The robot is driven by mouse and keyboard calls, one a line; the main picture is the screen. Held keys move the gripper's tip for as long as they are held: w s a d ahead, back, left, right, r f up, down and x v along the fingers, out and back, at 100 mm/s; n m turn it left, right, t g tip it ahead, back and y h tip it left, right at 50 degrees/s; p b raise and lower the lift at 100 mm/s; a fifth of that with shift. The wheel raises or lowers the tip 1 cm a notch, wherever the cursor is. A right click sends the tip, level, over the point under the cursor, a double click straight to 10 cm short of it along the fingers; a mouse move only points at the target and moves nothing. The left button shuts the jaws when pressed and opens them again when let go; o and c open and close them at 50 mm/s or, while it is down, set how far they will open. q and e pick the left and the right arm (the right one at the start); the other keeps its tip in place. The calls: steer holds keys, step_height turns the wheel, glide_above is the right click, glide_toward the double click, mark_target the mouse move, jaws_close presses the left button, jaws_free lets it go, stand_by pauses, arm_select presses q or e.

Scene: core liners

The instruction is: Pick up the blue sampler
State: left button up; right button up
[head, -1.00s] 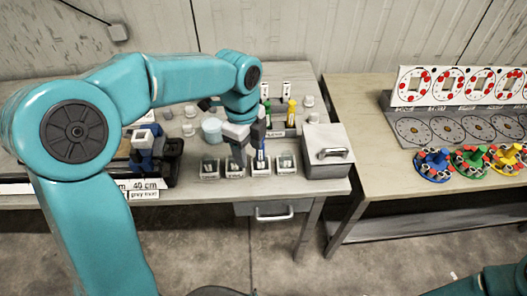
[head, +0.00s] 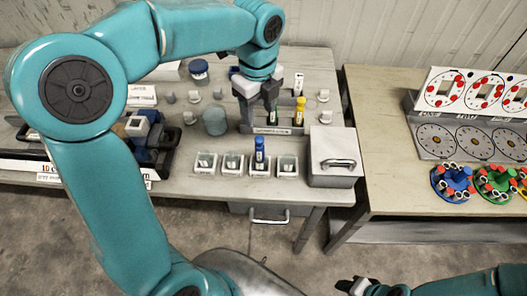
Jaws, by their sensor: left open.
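The blue sampler (head: 260,150) is a slim upright tube with a blue top and a pale label. It stands at one of the small clear boxes in the front row; whether it is inside the box or just behind it is hard to tell. My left gripper (head: 258,98) is open, behind and above the blue sampler and apart from it, over the sampler rack (head: 270,130). A green sampler (head: 273,115) shows right by its fingers, and they partly hide it. My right gripper (head: 352,285) is at the bottom edge, away from the table; its jaw state is unclear.
A yellow sampler (head: 299,110) stands in the rack. A grey box with a handle (head: 334,158) is right of the clear boxes. A grey-green cup (head: 215,120) and several small pale pieces stand to the left. A second table (head: 400,185) with colored carousels is at the right.

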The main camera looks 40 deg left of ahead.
mark_target(258, 140)
arm_select(q)
steer(key=f, duration=0.8)
steer(key=shift+s+f, duration=0.25)
steer(key=shift+s+d+f+p, duration=0.2)
steer(key=shift+f+p, duration=0.15)
steer(key=shift+f, duration=0.15)
steer(key=f, duration=0.4)
steer(key=shift+w+a+f+p, duration=0.1)
steer(key=shift+w+f+p, duration=0.2)
steer(key=shift+w+p, duration=0.1)
steer(key=shift+s, duration=0.25)
steer(key=shift+r, duration=0.1)
steer(key=shift+c, duration=0.9)
jaws_close()
arm_select(e)
steer(key=shift+s+r, duration=0.35)
steer(key=shift+r, duration=0.35)
